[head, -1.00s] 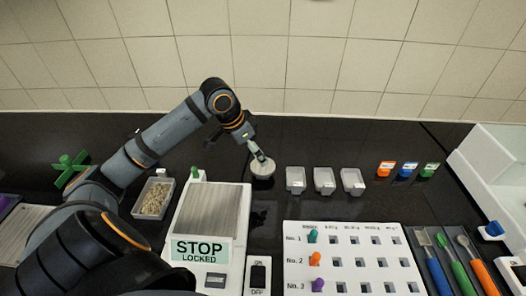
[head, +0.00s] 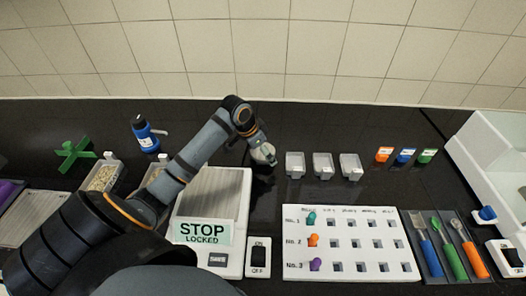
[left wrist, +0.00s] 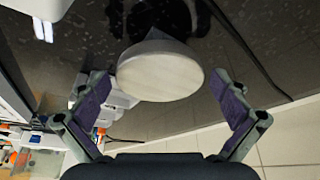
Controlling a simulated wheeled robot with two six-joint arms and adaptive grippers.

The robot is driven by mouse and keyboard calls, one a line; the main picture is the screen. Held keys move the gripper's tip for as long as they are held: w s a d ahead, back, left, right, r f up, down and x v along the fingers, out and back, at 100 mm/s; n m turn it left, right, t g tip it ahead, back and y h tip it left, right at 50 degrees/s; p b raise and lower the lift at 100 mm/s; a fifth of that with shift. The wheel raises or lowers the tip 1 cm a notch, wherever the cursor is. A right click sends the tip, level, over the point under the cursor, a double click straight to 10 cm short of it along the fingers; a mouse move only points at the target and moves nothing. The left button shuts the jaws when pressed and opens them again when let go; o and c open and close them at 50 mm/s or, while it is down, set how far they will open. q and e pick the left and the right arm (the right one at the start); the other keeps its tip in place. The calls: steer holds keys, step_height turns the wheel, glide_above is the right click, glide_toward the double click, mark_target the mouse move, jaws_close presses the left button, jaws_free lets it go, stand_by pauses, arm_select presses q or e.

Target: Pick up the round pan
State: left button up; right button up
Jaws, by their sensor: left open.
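The round pan (head: 262,154) is a pale, shallow disc on the dark bench, left of the small clear trays in the head view. It also shows in the left wrist view (left wrist: 160,76), upper middle, with its round pale face toward the camera. My left gripper (left wrist: 164,104) is open, with one finger on each side of the pan and visible gaps between. In the head view my left gripper (head: 265,146) is at the pan and partly covers it. I cannot tell whether it touches the pan. My right gripper is in neither view.
Clear trays (head: 323,166) stand right of the pan. A scale-like device with a STOP LOCKED sign (head: 201,232) is below left. A white numbered board (head: 350,243) with pegs lies in front. A blue bottle (head: 146,136) stands at the back left.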

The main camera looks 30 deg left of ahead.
arm_select(q)
steer(key=shift+f, duration=0.15)
steer(key=shift+c, duration=0.3)
steer(key=shift+c, duration=1.2)
steer(key=c, duration=0.9)
